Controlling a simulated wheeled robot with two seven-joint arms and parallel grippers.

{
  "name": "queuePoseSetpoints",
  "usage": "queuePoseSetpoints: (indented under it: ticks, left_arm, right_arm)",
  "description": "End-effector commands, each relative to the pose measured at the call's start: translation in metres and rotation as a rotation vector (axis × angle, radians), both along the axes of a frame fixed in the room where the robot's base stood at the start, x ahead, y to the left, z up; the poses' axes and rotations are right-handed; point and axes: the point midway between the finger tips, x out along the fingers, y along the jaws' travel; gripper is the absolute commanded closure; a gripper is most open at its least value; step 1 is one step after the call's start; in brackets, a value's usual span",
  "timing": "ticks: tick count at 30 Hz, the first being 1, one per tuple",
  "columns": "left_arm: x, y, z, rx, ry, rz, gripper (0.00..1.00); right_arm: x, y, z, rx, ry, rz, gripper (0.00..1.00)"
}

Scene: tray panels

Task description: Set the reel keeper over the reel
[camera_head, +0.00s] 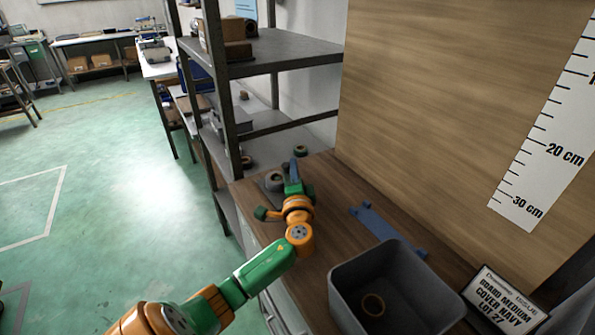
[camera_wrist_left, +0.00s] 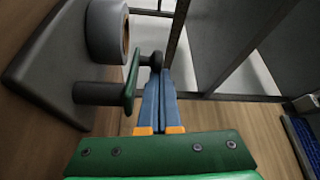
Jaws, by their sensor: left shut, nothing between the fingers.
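The reel, a grey roll with a tan core (camera_wrist_left: 107,30), stands on a dark grey panel (camera_wrist_left: 42,70) at the left of the left wrist view. Beside it a dark post (camera_wrist_left: 95,93) carries a thin green bar (camera_wrist_left: 131,80), apparently the keeper, seen nearly edge-on. Its far end comes close to the reel; whether it overlaps the reel I cannot tell. A dark knob (camera_wrist_left: 151,59) shows by that end. My left gripper (camera_wrist_left: 161,72) is shut and empty, its blue fingertips close to the knob; contact is unclear. In the head view my left gripper (camera_head: 294,166) partly hides the panel.
A grey bin (camera_head: 345,290) with a ring (camera_head: 373,305) inside stands at the bench front. A small roll (camera_head: 300,150) sits behind the gripper. Metal shelving (camera_head: 275,60) stands beyond.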

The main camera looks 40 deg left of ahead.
Motion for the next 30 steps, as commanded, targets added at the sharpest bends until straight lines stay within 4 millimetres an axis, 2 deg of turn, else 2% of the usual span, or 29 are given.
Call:
queuePoseSetpoints:
  ticks: [4,9,30]
  left_arm:
    - [-0.001,0.002,-0.002,-0.003,-0.002,0.071,1.0]
    - [-0.004,0.007,-0.002,-0.001,0.0,0.068,1.0]
    - [-0.009,0.012,0.0,0.0,0.0,0.067,1.0]
  right_arm:
    - [0.0,0.0,-0.008,0.0,0.0,0.0,1.0]
    - [0.0,0.0,-0.012,0.0,0.0,0.0,1.0]
    - [0.0,0.0,-0.014,0.0,0.0,0.0,1.0]
